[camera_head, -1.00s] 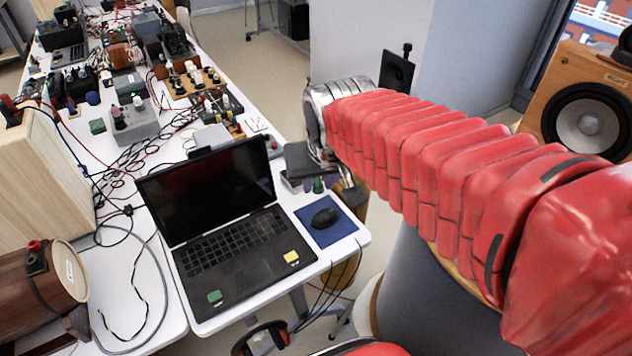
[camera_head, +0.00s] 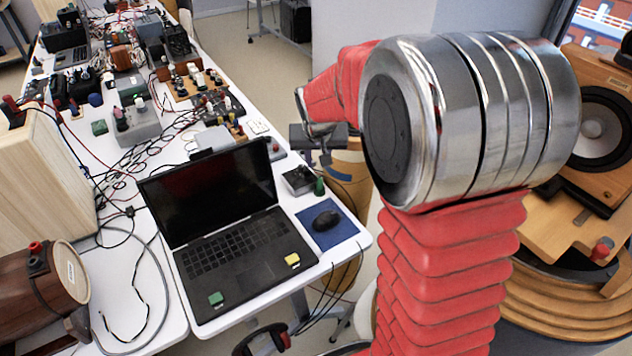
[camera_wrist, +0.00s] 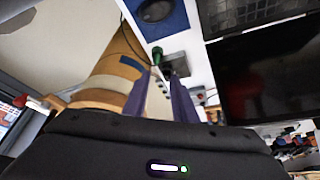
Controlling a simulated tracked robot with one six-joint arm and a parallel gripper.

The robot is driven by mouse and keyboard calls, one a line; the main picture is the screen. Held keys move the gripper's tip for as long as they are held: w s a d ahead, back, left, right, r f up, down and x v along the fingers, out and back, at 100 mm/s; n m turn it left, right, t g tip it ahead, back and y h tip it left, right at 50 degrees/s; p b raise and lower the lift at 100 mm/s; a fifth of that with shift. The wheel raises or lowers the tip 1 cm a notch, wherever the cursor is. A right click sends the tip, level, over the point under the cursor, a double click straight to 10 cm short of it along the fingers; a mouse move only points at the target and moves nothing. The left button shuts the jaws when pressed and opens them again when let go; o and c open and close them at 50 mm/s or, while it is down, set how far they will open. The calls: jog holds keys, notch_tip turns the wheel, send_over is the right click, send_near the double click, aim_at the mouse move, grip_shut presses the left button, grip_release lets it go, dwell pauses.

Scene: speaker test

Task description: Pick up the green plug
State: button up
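The green plug (camera_head: 319,187) stands upright by the right edge of the white table, beside a small grey box (camera_head: 299,181) and behind the blue mouse pad. It also shows in the wrist view (camera_wrist: 157,54), beyond my fingertips. My gripper (camera_head: 326,160) is above and a little behind the plug in the head view, apart from it. In the wrist view its two purple fingers (camera_wrist: 160,74) are spread with a gap between them and nothing held.
An open laptop (camera_head: 235,238) lies left of the plug. A mouse (camera_head: 326,220) sits on the blue pad (camera_head: 345,230) in front. Cables and several devices fill the table further back. A round wooden stand (camera_head: 555,300) and a speaker (camera_head: 595,125) are at the right.

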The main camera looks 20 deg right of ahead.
jog(key=w+d+f, duration=0.2)
jog(key=w+f, duration=0.2)
jog(key=shift+f+m, duration=0.3)
jog(key=shift+f, duration=0.05)
send_over(320, 181)
jog(key=s+a, duration=0.1)
jog(key=s, duration=0.1)
notch_tip(320, 181, down, 8)
jog(key=shift+a, duration=0.1)
jog(key=shift+x, duration=2.45)
jog(key=shift+c, duration=0.5)
grip_shut()
